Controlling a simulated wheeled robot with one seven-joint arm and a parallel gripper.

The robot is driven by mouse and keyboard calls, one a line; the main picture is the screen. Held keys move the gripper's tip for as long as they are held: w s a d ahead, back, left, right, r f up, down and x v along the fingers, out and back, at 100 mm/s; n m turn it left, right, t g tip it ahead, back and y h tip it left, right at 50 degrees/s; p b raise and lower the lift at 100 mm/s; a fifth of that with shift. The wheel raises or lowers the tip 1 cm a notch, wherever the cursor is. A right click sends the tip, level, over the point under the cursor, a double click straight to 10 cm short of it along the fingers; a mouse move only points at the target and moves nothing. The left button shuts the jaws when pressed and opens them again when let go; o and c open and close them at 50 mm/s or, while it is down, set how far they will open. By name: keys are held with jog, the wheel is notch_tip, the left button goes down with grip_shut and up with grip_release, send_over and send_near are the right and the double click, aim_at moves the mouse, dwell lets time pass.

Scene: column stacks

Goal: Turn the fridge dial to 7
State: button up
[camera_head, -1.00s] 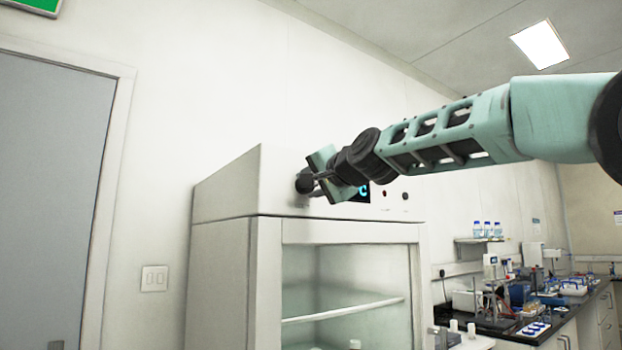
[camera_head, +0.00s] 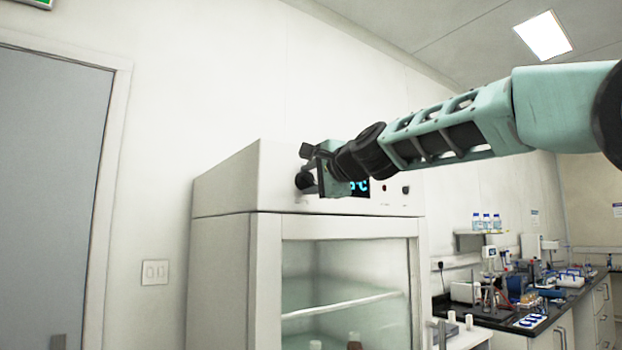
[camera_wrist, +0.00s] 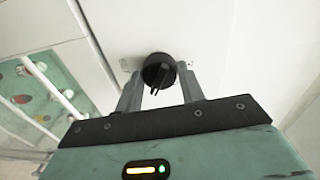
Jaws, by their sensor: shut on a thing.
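The fridge dial (camera_head: 304,181) is a round black knob on the left of the white front panel above the fridge's glass door. It also shows in the wrist view (camera_wrist: 158,70), with a raised grip across it. My gripper (camera_head: 309,174) is at the panel, with its fingers around the dial. In the wrist view my gripper (camera_wrist: 160,84) has one grey finger on each side of the knob, shut on it. The dial's numbers are too small or hidden to read, so I cannot tell its setting. The white fridge (camera_head: 235,235) stands upright with its door shut.
A blue lit display (camera_head: 358,187), partly behind my gripper, and small dark knobs (camera_head: 405,190) sit to the right on the panel. A lab bench (camera_head: 545,312) with equipment stands at the right. A grey door (camera_head: 50,200) is at the left.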

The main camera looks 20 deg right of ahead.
jog(key=o, duration=1)
jog(key=shift+c, duration=0.2)
jog(key=b+v, duration=0.7)
jog(key=v, duration=1)
jog(key=shift+s, duration=0.25)
jog(key=shift+f, duration=0.1)
